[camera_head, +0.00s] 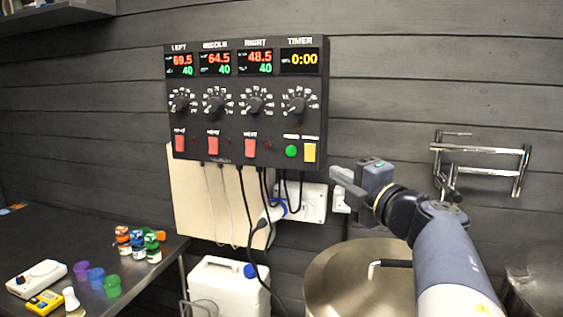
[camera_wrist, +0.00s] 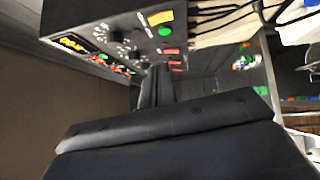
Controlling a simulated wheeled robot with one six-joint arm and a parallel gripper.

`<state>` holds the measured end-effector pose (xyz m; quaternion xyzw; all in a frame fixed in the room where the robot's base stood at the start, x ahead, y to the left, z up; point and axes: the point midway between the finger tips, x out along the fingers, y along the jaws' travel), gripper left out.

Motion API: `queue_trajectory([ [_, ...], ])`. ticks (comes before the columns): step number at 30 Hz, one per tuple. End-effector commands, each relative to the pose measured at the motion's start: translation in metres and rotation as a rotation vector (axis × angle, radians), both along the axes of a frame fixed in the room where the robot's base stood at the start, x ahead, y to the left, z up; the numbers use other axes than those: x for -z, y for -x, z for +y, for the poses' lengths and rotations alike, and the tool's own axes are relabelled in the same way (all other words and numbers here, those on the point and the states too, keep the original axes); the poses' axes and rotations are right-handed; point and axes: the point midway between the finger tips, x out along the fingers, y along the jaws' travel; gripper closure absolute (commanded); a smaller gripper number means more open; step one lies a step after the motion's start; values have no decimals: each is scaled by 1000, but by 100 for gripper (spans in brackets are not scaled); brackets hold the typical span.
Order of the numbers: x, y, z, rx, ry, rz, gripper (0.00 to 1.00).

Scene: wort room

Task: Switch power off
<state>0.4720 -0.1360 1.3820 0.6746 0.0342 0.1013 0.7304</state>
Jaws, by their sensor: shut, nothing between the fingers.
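A black control panel (camera_head: 245,100) hangs on the dark plank wall. Its LEFT, MIDDLE, RIGHT and TIMER displays are lit. A white socket box (camera_head: 312,203) with a blue plug sits on the wall under the panel. My gripper (camera_head: 341,181) is shut and empty, right of and below the panel, near the box.
A metal kettle (camera_head: 330,285) stands below my arm. A white jerrycan (camera_head: 225,287) stands left of it, with cables hanging nearby. A dark table (camera_head: 60,240) at left bears small bottles and coloured cups. A metal rail (camera_head: 480,165) is on the right wall.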

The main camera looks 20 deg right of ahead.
Motion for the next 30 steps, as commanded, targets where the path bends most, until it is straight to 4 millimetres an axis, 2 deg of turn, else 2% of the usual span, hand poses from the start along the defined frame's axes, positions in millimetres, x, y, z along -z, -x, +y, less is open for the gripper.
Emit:
queue_trajectory([
  [5,-3,-26,6,-5,-2,2,100],
  [15,-9,-97,21,-5,-2,3,100],
  [21,-13,-116,3,0,-2,1,100],
  [30,-13,-126,-4,0,-2,0,100],
])
